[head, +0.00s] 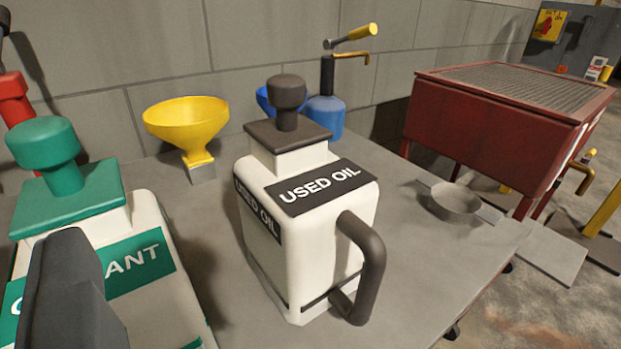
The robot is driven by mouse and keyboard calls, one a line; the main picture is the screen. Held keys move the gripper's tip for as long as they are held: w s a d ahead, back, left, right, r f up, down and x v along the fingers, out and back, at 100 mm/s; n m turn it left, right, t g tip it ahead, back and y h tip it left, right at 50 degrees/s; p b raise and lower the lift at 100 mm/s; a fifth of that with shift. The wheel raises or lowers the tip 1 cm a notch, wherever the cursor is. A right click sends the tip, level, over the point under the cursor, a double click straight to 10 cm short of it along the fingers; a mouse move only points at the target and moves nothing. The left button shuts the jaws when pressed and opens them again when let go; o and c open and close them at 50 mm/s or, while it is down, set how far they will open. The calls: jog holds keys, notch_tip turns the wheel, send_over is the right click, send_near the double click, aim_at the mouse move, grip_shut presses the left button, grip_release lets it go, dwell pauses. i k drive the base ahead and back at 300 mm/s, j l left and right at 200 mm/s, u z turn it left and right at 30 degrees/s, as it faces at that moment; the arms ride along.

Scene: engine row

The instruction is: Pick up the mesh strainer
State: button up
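The mesh strainer (455,203) is a small grey bowl-shaped piece near the right end of the grey table. Flat grey extensions show on both sides of its rim. It looks upright, and nothing touches its top. Its mesh is too small to make out. I cannot make out my gripper in the head view. A dark shape at the lower left, in front of the coolant jug, may be that jug's handle; I cannot tell.
The white used oil jug (300,225) stands mid-table, left of the strainer. The coolant jug (150,255) is at lower left. Behind are a yellow funnel (187,122) and a blue pump bottle (326,115). A red grated cabinet (490,125) stands beyond the table's right edge.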

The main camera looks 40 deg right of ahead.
aim_at(453, 204)
jog(key=z, duration=0.7)
